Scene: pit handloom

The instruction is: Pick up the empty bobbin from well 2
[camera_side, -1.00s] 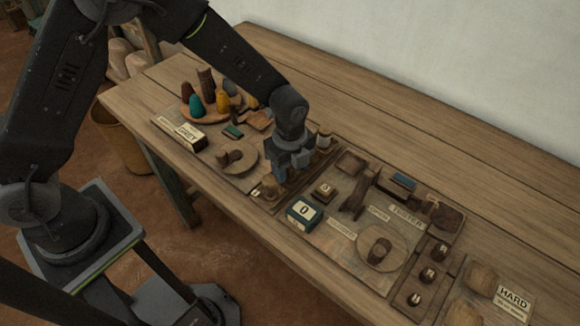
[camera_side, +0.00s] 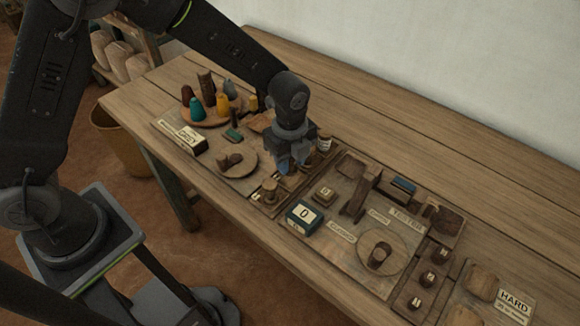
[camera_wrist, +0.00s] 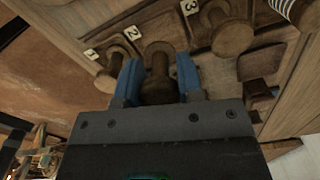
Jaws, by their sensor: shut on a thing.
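My gripper (camera_wrist: 158,82) has its blue fingers closed on either side of a brown wooden bobbin (camera_wrist: 158,62) beside the "2" label (camera_wrist: 133,33). The bobbin looks bare of yarn. Its lower part is hidden by the gripper body, and I cannot tell if it is clear of its well. In the side view, my gripper (camera_side: 290,165) is low over the row of wells and hides the held bobbin. A bobbin by label "1" (camera_wrist: 110,72) stands to the left, and a larger one by label "3" (camera_wrist: 231,36) to the right.
A pale wound bobbin (camera_side: 323,143) stands just behind my gripper. A dark box marked "0" (camera_side: 303,216) is in front. A round tray of coloured cones (camera_side: 193,118) is at the back left. The table along the wall (camera_side: 420,130) is clear.

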